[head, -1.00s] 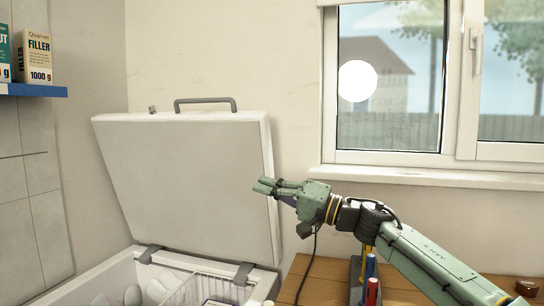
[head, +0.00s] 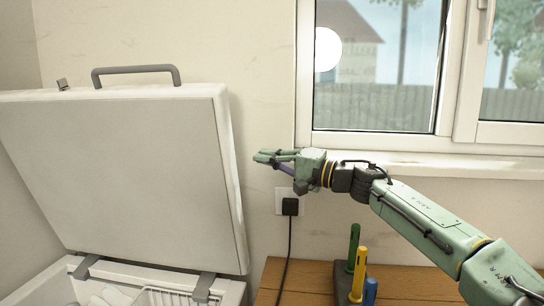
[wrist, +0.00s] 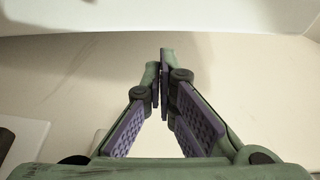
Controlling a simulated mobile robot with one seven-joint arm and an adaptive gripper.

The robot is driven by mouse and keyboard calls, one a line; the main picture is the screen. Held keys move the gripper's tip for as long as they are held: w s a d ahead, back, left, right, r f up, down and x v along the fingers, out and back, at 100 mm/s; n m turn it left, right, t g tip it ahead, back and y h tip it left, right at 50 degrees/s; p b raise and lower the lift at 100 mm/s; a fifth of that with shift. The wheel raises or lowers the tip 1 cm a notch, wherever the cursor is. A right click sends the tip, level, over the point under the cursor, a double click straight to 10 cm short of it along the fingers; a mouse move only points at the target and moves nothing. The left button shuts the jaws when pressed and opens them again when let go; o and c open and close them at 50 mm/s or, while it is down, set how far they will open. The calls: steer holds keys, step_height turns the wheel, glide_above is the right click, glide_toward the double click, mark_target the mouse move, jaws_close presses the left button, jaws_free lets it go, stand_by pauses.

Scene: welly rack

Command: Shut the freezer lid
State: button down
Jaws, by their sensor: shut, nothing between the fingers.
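The freezer lid (head: 120,180) is a white panel with a grey handle (head: 135,70) on its top edge. It stands open, tilted up and back, at the left of the head view. Two grey hinges join it to the white freezer body (head: 228,293), which shows only in part at the bottom left. My gripper (head: 262,158) is to the right of the lid's right edge, apart from it in the picture, and points left. Its fingers are shut and empty; the wrist view shows the fingertips (wrist: 164,62) together.
A wooden worktop (head: 310,285) lies below my arm, with a dark block (head: 343,283) holding coloured-handled tools. A window (head: 380,70) with a sill is behind. A black plug (head: 290,206) with a hanging cable sits in the wall socket. White basket wire shows inside the freezer.

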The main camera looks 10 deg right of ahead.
steer(key=p+x, duration=0.1)
steer(key=x, duration=0.5)
steer(key=shift+f, duration=0.1)
